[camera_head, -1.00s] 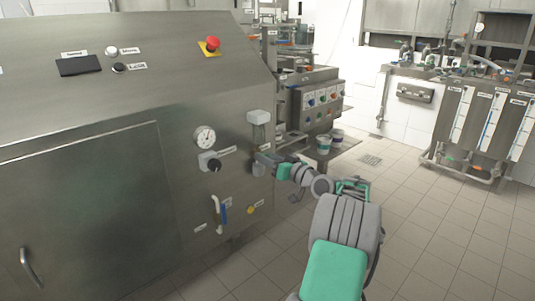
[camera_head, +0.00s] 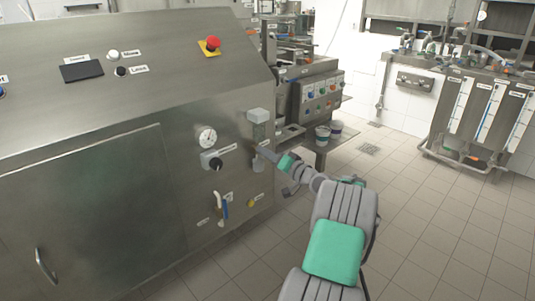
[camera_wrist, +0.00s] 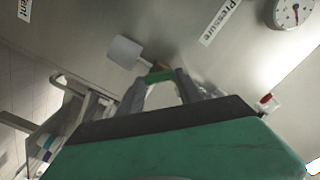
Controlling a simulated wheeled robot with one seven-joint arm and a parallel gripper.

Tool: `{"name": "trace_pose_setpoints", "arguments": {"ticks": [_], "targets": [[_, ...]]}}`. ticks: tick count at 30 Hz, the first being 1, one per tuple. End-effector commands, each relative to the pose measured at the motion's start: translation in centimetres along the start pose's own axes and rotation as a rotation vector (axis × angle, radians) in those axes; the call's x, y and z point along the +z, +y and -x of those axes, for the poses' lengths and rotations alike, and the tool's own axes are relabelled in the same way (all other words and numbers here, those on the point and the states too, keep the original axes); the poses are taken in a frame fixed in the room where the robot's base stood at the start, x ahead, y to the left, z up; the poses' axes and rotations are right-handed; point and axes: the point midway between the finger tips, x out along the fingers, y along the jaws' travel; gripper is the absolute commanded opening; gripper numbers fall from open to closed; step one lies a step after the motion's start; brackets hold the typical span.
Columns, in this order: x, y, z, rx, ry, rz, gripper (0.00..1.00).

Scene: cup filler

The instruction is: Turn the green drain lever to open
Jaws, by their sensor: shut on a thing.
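A small green lever handle (camera_wrist: 160,76) shows in the wrist view between the two fingertips of my gripper (camera_wrist: 161,82). The fingers are shut on it, one on each side. In the head view my gripper (camera_head: 264,153) is at the steel machine's front panel, below a pale box (camera_head: 260,115) and right of the round gauge (camera_head: 207,138). The lever is not clearly visible there, hidden by my gripper. The green body of my own gripper covers the lower part of the wrist view.
The steel machine (camera_head: 90,190) fills the left. A black knob (camera_head: 215,163), a blue-handled lever (camera_head: 225,208) and a yellow button (camera_head: 251,203) are close to my gripper. Two cups (camera_head: 322,135) stand on a side shelf.

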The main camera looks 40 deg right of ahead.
Motion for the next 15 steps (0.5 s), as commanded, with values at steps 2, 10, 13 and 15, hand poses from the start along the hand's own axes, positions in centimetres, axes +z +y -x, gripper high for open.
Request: {"name": "trace_pose_setpoints", "arguments": {"ticks": [2, 10, 13, 15], "targets": [[-0.06, 0.02, 0.00, 0.000, 0.002, -0.001, 0.01], [-0.07, 0.02, 0.00, 0.000, 0.002, 0.001, 0.44], [-0.06, 0.01, 0.00, 0.000, 0.002, 0.001, 0.52], [-0.05, 0.01, 0.00, 0.000, 0.001, 0.001, 0.58]]}}
